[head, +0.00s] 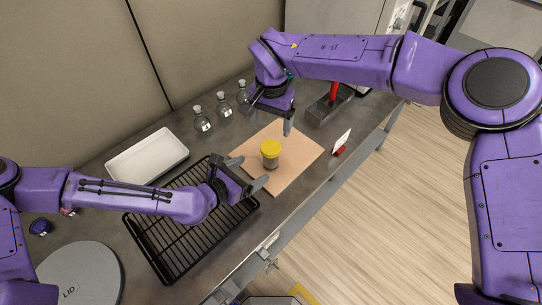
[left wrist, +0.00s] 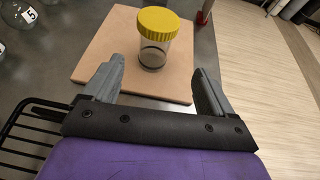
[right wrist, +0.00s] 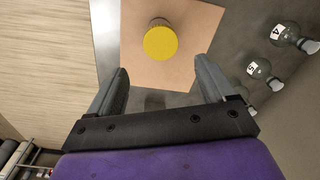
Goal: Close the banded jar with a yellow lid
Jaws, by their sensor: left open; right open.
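The banded jar (head: 270,161) stands upright on a tan board, clear with a dark band around it. The yellow lid (head: 270,148) sits on top of its mouth; I cannot tell whether it is screwed tight. In the left wrist view the jar (left wrist: 153,56) and lid (left wrist: 158,21) are just beyond the fingertips. My left gripper (head: 257,182) is open and empty, low beside the jar. My right gripper (head: 269,117) is open and empty, above and behind the jar.
The tan board (head: 303,153) lies on the grey bench. A black rack (head: 170,250) and white tray (head: 146,157) are at left, with a grey disc marked LID (head: 85,275). Several stoppered flasks (head: 202,122) stand behind. A grey bin (head: 325,112) and a small card (head: 342,141) are at right.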

